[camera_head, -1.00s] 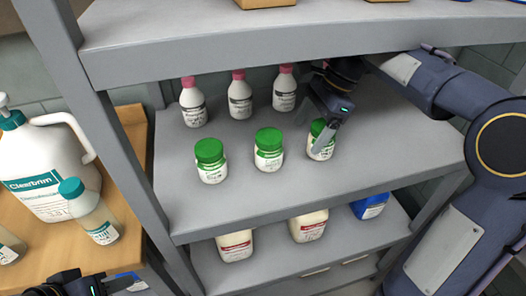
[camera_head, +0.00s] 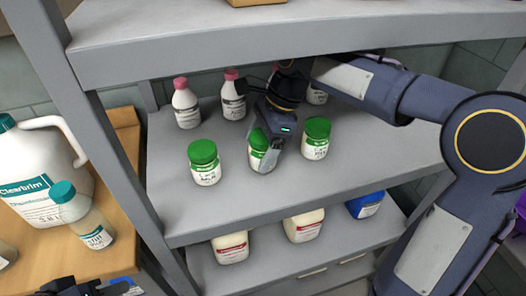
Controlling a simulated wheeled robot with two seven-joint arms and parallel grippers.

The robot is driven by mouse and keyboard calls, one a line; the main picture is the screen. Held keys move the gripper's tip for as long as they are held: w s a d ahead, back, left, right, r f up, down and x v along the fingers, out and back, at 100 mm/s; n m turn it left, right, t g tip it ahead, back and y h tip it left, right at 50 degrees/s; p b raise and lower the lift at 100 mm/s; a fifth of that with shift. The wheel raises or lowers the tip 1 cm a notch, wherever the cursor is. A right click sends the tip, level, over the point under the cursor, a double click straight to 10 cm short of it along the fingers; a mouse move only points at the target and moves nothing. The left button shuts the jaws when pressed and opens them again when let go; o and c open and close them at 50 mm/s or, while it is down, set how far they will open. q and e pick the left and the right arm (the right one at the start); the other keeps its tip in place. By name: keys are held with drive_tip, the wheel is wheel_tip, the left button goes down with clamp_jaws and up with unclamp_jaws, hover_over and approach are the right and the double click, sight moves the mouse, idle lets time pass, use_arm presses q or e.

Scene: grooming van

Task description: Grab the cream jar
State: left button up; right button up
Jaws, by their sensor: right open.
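Three white jars with green lids stand upright in a row on the middle shelf: a left jar (camera_head: 205,174), a middle jar (camera_head: 256,162) and a right jar (camera_head: 316,149). Their small labels are too small to read, so I cannot tell which one is the cream jar. My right gripper (camera_head: 264,150) is open at the middle jar, its fingers hiding part of that jar's lid and right side. I cannot tell if it touches the jar. My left gripper (camera_head: 88,287) shows only partly at the bottom left edge, away from the shelf.
Pink-capped bottles (camera_head: 186,106) stand behind the jars, one mostly hidden by my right arm. The shelf above (camera_head: 270,45) hangs close over my arm. White containers (camera_head: 231,247) and a blue one (camera_head: 364,206) sit below. A large jug (camera_head: 38,185) stands on the wooden surface at left.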

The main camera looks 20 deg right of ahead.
drive_tip(key=shift+c, duration=0.2)
drive_tip(key=c, duration=1.1)
drive_tip(key=shift+r, duration=0.1)
